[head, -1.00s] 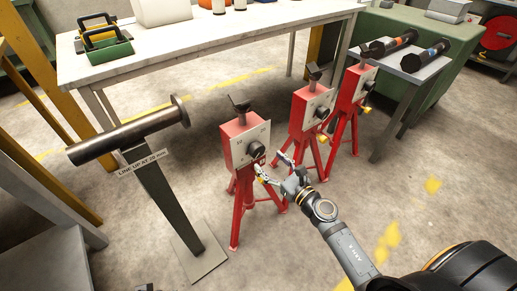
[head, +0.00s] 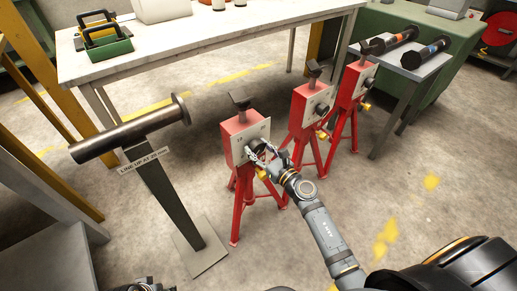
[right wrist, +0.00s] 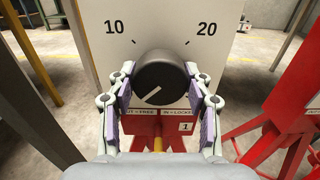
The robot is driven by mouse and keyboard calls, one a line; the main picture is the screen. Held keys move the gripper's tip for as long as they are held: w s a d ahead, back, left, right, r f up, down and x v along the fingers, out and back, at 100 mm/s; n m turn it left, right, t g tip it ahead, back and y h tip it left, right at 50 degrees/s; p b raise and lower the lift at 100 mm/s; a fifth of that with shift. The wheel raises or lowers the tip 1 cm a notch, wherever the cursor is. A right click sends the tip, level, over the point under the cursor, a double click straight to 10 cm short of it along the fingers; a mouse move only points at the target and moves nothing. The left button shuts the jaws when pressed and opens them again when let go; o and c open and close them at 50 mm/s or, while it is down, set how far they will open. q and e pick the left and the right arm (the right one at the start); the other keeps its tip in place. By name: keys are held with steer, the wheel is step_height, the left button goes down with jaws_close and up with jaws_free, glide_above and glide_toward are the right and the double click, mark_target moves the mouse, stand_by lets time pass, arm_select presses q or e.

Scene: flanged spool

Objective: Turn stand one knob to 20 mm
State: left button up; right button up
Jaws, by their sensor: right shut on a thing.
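My right gripper (right wrist: 160,98) is shut on the knob, one pad on each side. In the head view my right gripper (head: 268,155) hides part of the knob.
Two more red stands (head: 309,108) (head: 354,85) stand behind to the right. A dark flanged spool (head: 130,133) rests on a post (head: 172,200) at the left, labelled as a line-up mark. A white table (head: 215,45) is behind. The floor at front right is clear.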

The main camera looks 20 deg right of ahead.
steer(key=shift+c, duration=1.1)
